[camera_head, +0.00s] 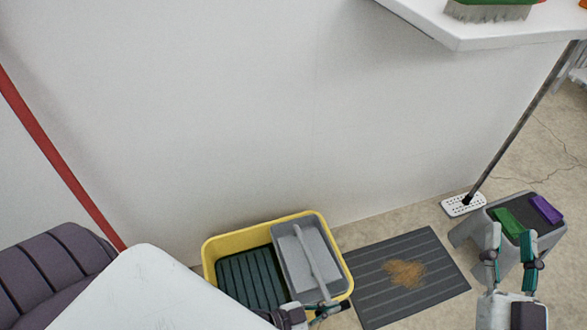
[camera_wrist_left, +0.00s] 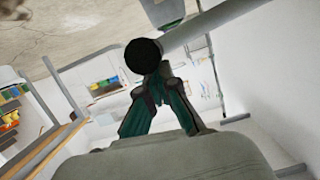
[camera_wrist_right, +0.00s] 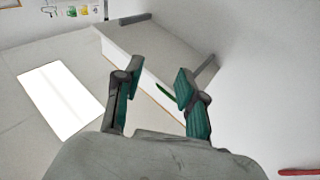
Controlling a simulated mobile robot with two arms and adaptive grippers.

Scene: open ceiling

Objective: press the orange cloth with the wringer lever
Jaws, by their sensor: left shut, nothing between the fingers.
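The grey wringer (camera_head: 290,262) sits in the right half of a yellow bucket (camera_head: 212,262) on the floor. Its light grey lever (camera_head: 308,255) slants toward my left gripper (camera_head: 325,308). In the left wrist view the lever (camera_wrist_left: 195,30) ends in a black knob (camera_wrist_left: 143,56), right at the tips of my left gripper (camera_wrist_left: 158,82). That gripper is shut and empty; whether it touches the knob I cannot tell. I see no orange cloth in the wringer; its inside is covered from view. My right gripper (camera_head: 509,240) is open and empty, in front of a step stool; it also shows in the right wrist view (camera_wrist_right: 155,82).
A dark striped mat (camera_head: 375,290) with an orange-brown stain (camera_head: 405,273) lies right of the bucket. A grey stool (camera_head: 470,232) holds green (camera_head: 508,222) and purple (camera_head: 546,208) blocks. A mop (camera_head: 463,204) leans behind it. A white shelf (camera_head: 450,30) holds a brush (camera_head: 490,10).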

